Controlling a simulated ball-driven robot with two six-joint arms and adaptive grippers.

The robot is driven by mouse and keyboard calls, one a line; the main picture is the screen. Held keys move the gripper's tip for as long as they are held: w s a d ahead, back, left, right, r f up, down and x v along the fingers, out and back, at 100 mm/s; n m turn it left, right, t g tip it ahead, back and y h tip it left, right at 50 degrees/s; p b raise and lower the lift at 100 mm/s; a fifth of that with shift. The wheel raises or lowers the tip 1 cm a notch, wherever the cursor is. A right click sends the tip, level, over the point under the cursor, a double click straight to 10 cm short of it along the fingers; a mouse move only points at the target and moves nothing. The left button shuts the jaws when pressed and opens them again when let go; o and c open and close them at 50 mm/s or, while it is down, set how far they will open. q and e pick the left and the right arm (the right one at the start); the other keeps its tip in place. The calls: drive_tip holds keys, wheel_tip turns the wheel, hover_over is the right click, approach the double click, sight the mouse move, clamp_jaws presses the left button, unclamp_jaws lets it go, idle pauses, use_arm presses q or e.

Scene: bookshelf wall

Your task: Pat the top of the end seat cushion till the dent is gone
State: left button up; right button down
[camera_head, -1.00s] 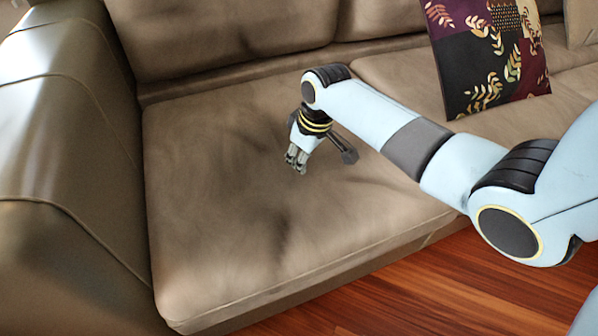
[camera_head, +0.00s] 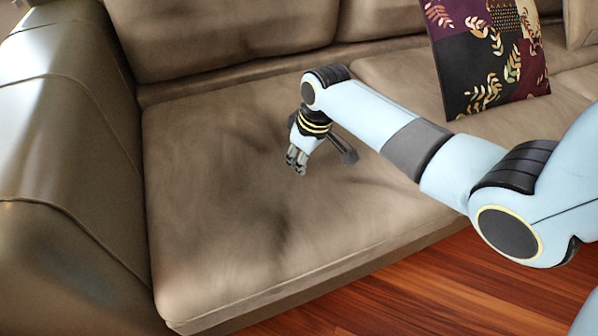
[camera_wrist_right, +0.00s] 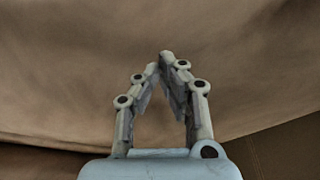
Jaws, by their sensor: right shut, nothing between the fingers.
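The end seat cushion (camera_head: 210,200) is tan and lies at the left end of the sofa, beside the armrest. Dark creased shading marks its top, mostly in the middle and toward the front edge; I cannot tell how deep the dent is. My right gripper (camera_head: 296,168) points down over the middle of the cushion. Its fingertips meet and hold nothing. I cannot tell whether they touch the fabric. In the right wrist view the shut fingers (camera_wrist_right: 165,62) show against the tan cushion surface (camera_wrist_right: 60,70). My left gripper is not in view.
The sofa armrest (camera_head: 60,180) rises at the left and the backrest cushion (camera_head: 220,35) stands behind. A patterned throw pillow (camera_head: 488,60) leans at the right on the neighbouring seat. Wooden floor (camera_head: 440,285) lies in front of the sofa.

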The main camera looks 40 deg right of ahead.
idle(0.3)
drive_tip(key=shift+s+b+x, duration=0.15)
drive_tip(key=shift+b+x, duration=0.2)
drive_tip(key=shift+x, duration=0.3)
drive_tip(key=shift+s+b+x, duration=0.15)
drive_tip(key=shift+b+x, duration=0.2)
drive_tip(key=shift+x, duration=0.3)
drive_tip(key=p+v, duration=0.2)
drive_tip(key=w+p+v, duration=0.1)
drive_tip(key=p+v, duration=0.1)
drive_tip(key=shift+r+p, duration=0.1)
drive_tip(key=shift+p, duration=0.2)
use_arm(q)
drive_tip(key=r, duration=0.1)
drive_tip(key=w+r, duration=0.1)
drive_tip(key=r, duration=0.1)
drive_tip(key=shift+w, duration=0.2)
use_arm(e)
drive_tip(key=shift+s+f, duration=0.1)
drive_tip(key=shift+f, duration=0.2)
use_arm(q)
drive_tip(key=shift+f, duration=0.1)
use_arm(e)
drive_tip(key=shift+f, duration=0.1)
